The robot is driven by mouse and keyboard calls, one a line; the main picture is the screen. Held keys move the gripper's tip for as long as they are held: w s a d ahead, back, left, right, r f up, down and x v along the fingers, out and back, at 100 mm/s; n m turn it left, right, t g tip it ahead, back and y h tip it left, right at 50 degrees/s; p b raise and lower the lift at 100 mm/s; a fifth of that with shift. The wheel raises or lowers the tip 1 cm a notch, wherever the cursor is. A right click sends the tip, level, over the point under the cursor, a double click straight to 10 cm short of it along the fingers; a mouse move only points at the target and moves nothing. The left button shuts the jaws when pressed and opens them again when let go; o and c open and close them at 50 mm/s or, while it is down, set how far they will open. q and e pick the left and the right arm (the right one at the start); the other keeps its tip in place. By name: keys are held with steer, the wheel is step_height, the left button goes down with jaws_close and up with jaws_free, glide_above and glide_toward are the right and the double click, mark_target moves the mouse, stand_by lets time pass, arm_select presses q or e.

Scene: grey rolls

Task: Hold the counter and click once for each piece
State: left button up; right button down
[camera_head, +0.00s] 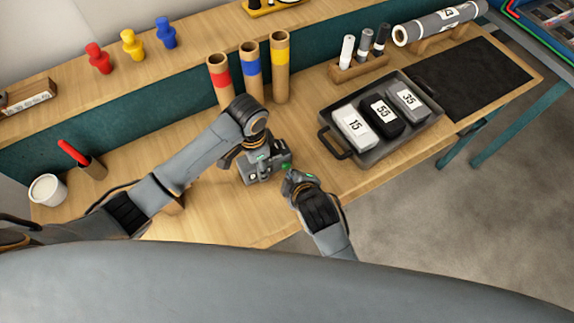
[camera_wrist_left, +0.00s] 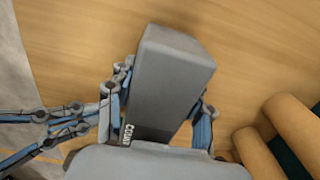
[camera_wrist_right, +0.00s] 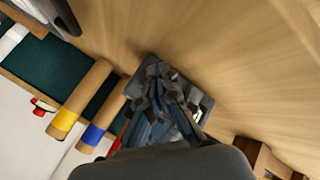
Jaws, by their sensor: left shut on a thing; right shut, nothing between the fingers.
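The counter (camera_head: 262,170) is a grey box with a green button on its right end, in the middle of the head view above the wooden bench. My left gripper (camera_head: 250,157) is shut on it; the left wrist view shows the grey counter body (camera_wrist_left: 168,75) with a "COUNT" label between the fingers. My right gripper (camera_head: 290,177) is shut and empty, its tips close beside the green button. In the right wrist view the shut fingers (camera_wrist_right: 160,82) overlap the counter (camera_wrist_right: 140,82); I cannot tell if they touch it.
A dark tray (camera_head: 372,153) holds blocks marked 15, 55 and 35. Three cardboard tubes (camera_head: 218,82) with red, blue and yellow bands stand behind. Red, yellow and blue pegs (camera_head: 132,45) stand on the shelf. A marker rack (camera_head: 357,69), grey roll (camera_head: 440,24) and black mat (camera_head: 473,78) are farther right.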

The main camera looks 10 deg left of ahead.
steer(key=shift+w+a, duration=0.3)
steer(key=shift+w, duration=0.15)
stand_by(1.0)
steer(key=shift+s, duration=0.1)
steer(key=shift+s+d, duration=0.55)
steer(key=shift+s, duration=0.15)
steer(key=shift+s+d, duration=0.75)
steer(key=shift+s, duration=0.3)
steer(key=shift+s+d, duration=0.7)
steer(key=shift+s, duration=0.3)
stand_by(0.5)
steer(key=s+d, duration=0.2)
steer(key=s, duration=0.1)
steer(key=shift+d, duration=0.15)
steer(key=shift+w, duration=0.1)
